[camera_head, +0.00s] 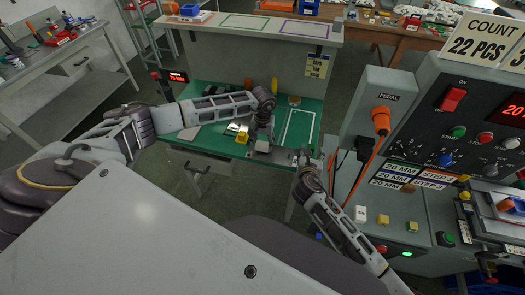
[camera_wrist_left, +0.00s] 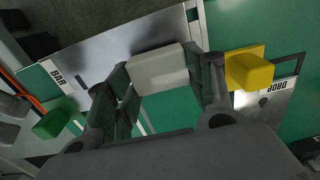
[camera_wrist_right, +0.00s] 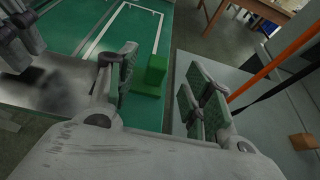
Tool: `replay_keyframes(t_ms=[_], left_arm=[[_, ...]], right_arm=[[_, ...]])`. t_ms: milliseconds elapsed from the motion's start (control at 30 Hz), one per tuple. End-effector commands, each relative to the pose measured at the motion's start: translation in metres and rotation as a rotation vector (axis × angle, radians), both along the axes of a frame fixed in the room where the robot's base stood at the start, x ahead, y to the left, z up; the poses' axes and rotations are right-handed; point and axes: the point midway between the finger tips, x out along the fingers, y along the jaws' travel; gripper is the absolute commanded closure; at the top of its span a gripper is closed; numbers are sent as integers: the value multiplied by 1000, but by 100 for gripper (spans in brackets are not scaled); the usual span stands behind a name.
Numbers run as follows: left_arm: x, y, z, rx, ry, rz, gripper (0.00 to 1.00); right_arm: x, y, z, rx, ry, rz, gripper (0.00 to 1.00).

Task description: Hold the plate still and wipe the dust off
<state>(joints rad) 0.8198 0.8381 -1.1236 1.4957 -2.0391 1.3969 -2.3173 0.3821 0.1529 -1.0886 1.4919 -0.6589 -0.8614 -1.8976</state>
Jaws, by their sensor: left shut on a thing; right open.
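My left gripper (camera_head: 262,138) is shut on a pale grey-white block (camera_wrist_left: 158,68), low over the green worktop. The block lies between its fingers in the left wrist view. A bare metal plate (camera_wrist_left: 115,45) lies beside it, partly hidden by the fingers. In the right wrist view, a pale metal surface with a dark dusty smudge (camera_wrist_right: 45,88) shows at the left; I cannot tell whether it is the same plate. My right gripper (camera_wrist_right: 158,92) is open and empty by the worktop's front right edge. A green block (camera_wrist_right: 152,75) stands beyond its fingers, apparently untouched.
A yellow block (camera_wrist_left: 250,70) stands close right of the left fingers, near a "DROP" label. The green worktop (camera_wrist_right: 180,20) has a white outlined area, which is clear. The control cabinet (camera_head: 420,120) with an orange cable borders the right arm.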

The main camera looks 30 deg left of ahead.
Motion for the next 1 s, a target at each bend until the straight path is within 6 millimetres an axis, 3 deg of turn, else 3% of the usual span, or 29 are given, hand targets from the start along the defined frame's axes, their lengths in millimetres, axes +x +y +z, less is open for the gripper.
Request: replay_keyframes(t_ms=[1000], left_arm=[[1, 0, 45, -1, -1, 0, 66]], right_arm=[[0, 0, 18, 0, 0, 0, 49]])
